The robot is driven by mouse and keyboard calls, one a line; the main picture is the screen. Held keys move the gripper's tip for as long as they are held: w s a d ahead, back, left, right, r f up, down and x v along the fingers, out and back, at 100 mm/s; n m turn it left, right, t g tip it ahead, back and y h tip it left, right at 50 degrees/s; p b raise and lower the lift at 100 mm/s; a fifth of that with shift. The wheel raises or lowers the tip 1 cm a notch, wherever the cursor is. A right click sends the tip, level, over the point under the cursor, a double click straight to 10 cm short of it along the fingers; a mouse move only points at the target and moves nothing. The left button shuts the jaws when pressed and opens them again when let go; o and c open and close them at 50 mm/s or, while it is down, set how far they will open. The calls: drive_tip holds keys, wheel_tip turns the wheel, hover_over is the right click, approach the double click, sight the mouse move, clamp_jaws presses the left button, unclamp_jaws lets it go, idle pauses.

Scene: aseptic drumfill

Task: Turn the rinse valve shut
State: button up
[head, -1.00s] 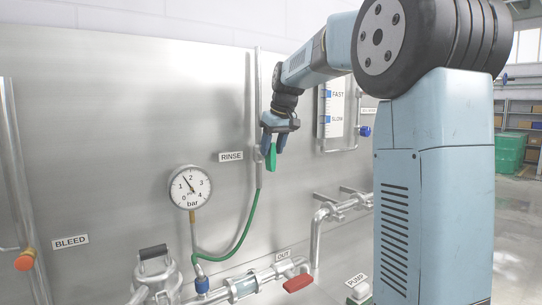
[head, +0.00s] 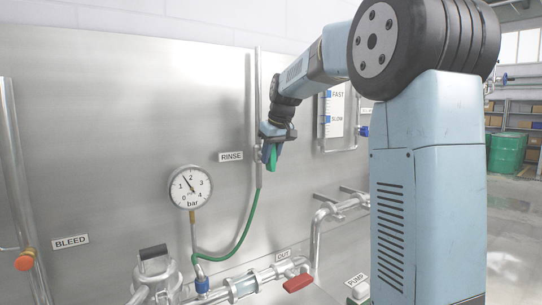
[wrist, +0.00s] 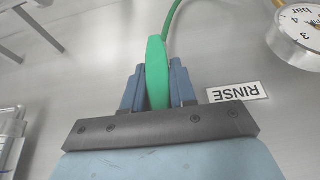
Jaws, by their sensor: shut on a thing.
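The rinse valve sits on the vertical pipe beside the RINSE label (head: 231,156). Its green handle (head: 272,161) points down, roughly along the pipe, in the head view. My gripper (head: 268,152) reaches it from above and is shut on the handle, with its fingers on either side. In the wrist view the green handle (wrist: 156,62) stands between the two blue-grey fingers of my gripper (wrist: 157,75) and sticks out beyond their tips. The valve body is mostly hidden behind my gripper.
A green hose (head: 240,235) runs from the pipe's lower end to the piping below. A pressure gauge (head: 190,187) stands to the left. The red OUT handle (head: 297,283) is lower down. A flow scale (head: 334,112) is at the right.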

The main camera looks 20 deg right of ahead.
clamp_jaws()
drive_tip(key=shift+y, duration=0.3)
drive_tip(key=y, duration=0.2)
drive_tip(key=m+g+y, duration=0.1)
drive_tip(key=y, duration=0.1)
drive_tip(key=shift+w+d+f, duration=0.1)
drive_tip(key=shift+d, duration=0.2)
drive_tip(key=g+y, duration=0.1)
drive_tip(key=y, duration=0.2)
drive_tip(key=shift+d+f+m, duration=0.1)
drive_tip(key=shift+m, duration=0.3)
drive_tip(key=y, duration=0.2)
drive_tip(key=m+y, duration=0.1)
drive_tip(key=y, duration=0.2)
drive_tip(key=shift+d+f+g, duration=0.15)
drive_tip(key=shift+f+g, duration=0.05)
drive_tip(key=shift+g, duration=0.1)
drive_tip(key=shift+f+m+y, duration=0.15)
drive_tip(key=shift+m+y, duration=0.75)
drive_tip(key=shift+y, duration=1)
